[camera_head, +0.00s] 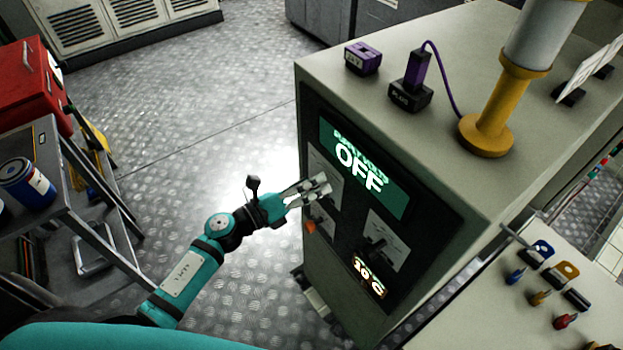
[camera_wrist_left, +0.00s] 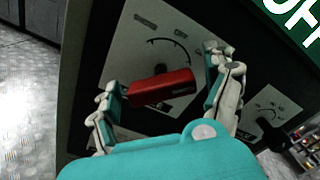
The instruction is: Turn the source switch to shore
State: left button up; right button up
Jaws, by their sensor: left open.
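The source switch is a red handle (camera_wrist_left: 162,88) on a pale plate (camera_wrist_left: 140,50) with a dial arc and small labels, one reading OFF; the other lettering is blurred. My left gripper (camera_head: 318,190) is open at the dark front panel of the cabinet. In the left wrist view its fingers (camera_wrist_left: 167,92) stand on either side of the red handle. The left finger is close to the handle's left end; I cannot tell whether it touches. In the head view the gripper covers much of the plate, and a red-orange piece (camera_head: 310,226) shows just below it. My right gripper is not in view.
A green display (camera_head: 362,172) above reads OFF. A second plate with a black knob (camera_head: 376,246) is to the right, above a small lit readout (camera_head: 369,277). A cart (camera_head: 70,195) with a red box (camera_head: 38,85) stands at left. Floor between cart and cabinet is clear.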

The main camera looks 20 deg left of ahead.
pick_arm(q)
jog(key=shift+w+d, duration=0.2)
jog(key=c, duration=1.2)
jog(key=shift+o, duration=0.2)
